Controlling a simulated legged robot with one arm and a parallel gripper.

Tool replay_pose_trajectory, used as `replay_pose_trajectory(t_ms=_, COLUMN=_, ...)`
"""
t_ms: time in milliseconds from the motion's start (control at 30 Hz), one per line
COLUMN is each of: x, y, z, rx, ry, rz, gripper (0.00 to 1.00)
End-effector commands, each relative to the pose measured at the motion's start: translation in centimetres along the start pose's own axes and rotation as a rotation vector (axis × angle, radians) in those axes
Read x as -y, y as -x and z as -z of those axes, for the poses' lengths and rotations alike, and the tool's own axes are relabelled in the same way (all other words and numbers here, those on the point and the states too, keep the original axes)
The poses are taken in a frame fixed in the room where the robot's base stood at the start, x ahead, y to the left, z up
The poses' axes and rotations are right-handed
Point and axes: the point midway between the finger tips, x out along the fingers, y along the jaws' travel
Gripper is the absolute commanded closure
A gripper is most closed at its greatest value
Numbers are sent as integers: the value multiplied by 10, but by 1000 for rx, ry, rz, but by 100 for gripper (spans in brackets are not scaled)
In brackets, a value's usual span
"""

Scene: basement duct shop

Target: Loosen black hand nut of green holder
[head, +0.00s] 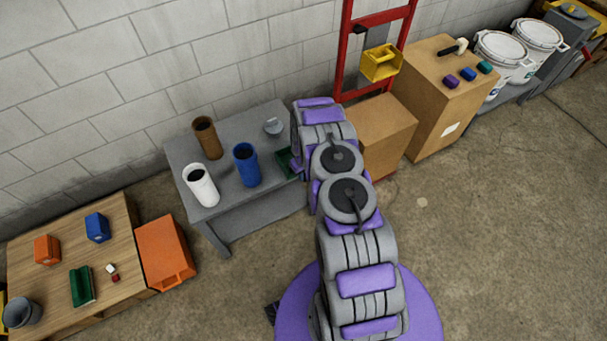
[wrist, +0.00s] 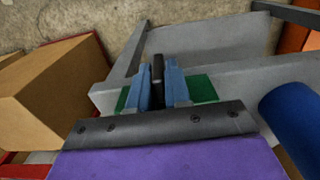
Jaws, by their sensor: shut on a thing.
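The green holder (head: 286,163) is at the right end of the grey table, largely hidden by my arm in the head view. In the wrist view the green holder (wrist: 202,88) shows on both sides of my fingers. My gripper (wrist: 158,72) has its two blue-grey fingers closed on the black hand nut (wrist: 158,68), a narrow dark upright piece between them. The fingers cover most of the nut, so its thread and how tight it sits cannot be seen.
The grey table (head: 232,200) also bears a blue cup (head: 246,166), a white cup (head: 201,186) and a brown cup (head: 207,138). The blue cup (wrist: 292,115) stands close right of my gripper in the wrist view. A cardboard box (head: 385,130) stands right of the table.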

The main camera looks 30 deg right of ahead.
Motion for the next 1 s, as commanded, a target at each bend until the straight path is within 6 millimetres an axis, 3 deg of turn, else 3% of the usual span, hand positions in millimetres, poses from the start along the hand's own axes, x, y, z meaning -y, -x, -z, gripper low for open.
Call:
replay_pose_trajectory(t_ms=433, x=3, y=2, z=0, rx=0, ry=4, rz=-74, gripper=100)
replay_pose_trajectory(t_ms=1000, x=7, y=1, z=1, rx=-2, ry=9, rz=-384, gripper=100)
